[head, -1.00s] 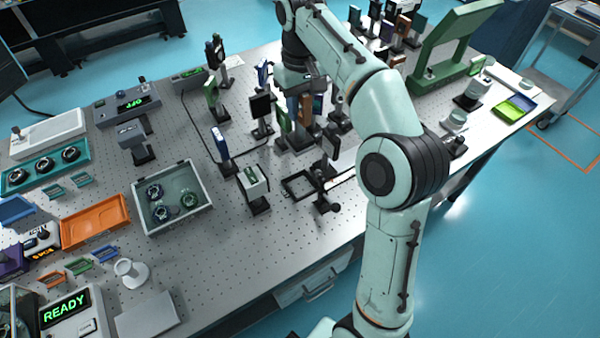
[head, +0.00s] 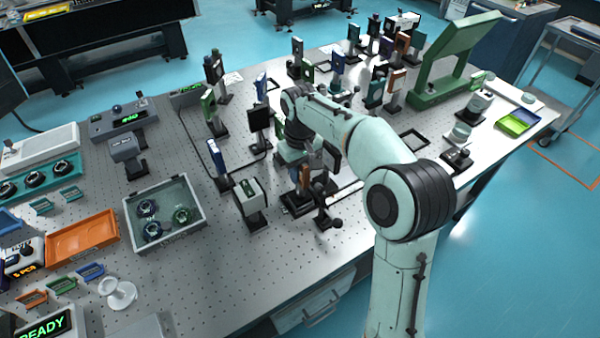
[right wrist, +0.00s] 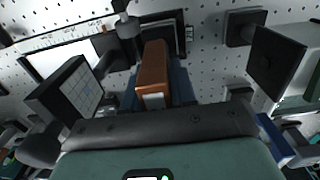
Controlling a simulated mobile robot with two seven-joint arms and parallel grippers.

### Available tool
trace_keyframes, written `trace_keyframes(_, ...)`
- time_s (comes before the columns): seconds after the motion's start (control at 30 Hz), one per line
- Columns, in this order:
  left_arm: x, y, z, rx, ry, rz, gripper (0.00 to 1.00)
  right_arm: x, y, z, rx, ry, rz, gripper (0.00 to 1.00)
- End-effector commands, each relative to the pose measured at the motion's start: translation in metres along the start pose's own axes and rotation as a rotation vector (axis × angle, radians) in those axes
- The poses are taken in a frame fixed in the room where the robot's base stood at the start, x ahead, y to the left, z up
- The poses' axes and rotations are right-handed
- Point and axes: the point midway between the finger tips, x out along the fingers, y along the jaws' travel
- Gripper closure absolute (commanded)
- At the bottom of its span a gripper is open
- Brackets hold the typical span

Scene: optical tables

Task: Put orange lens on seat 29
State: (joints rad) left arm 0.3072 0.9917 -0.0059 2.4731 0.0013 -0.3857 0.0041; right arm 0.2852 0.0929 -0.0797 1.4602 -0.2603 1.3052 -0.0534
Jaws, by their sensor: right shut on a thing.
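The orange lens (head: 305,175) is a narrow upright orange-brown block, partly hidden under my right wrist in the head view. My right gripper (head: 303,163) is shut on it, pointing down. In the right wrist view the orange lens (right wrist: 153,70) stands in the middle, with dark blue parts close beside it. A black square seat frame (head: 297,203) lies right under the lens on the table; a small label (right wrist: 188,33) beside a dark frame is too small to read surely. Whether the lens touches the seat I cannot tell. My left gripper is out of view.
A black post with a knob (head: 326,205) stands close right of the seat. Another empty frame (head: 412,138) lies further right.

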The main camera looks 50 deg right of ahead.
Motion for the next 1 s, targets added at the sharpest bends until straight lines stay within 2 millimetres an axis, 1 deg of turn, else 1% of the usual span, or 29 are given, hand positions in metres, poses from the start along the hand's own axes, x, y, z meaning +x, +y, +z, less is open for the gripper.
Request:
trace_keyframes(0.4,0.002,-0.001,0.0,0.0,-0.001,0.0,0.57,0.005,0.0,0.0,0.0,0.003,0.0,1.0)
trace_keyframes(0.43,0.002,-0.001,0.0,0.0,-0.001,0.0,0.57,0.006,0.0,0.0,0.0,0.001,0.0,0.71)
trace_keyframes(0.47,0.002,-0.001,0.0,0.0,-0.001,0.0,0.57,0.006,0.0,0.0,0.0,0.001,0.0,0.61)
trace_keyframes(0.5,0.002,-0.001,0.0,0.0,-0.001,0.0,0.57,0.006,0.0,0.0,0.0,0.001,0.0,0.49)
trace_keyframes(0.83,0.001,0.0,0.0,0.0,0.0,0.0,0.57,0.003,0.0,0.0,0.0,0.001,-0.001,0.49)
trace_keyframes(0.93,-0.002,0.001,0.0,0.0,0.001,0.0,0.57,-0.006,0.0,-0.001,0.0,0.004,0.0,0.49)
trace_keyframes(1.0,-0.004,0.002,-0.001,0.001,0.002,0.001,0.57,-0.018,0.0,-0.001,-0.001,0.005,-0.001,0.49)
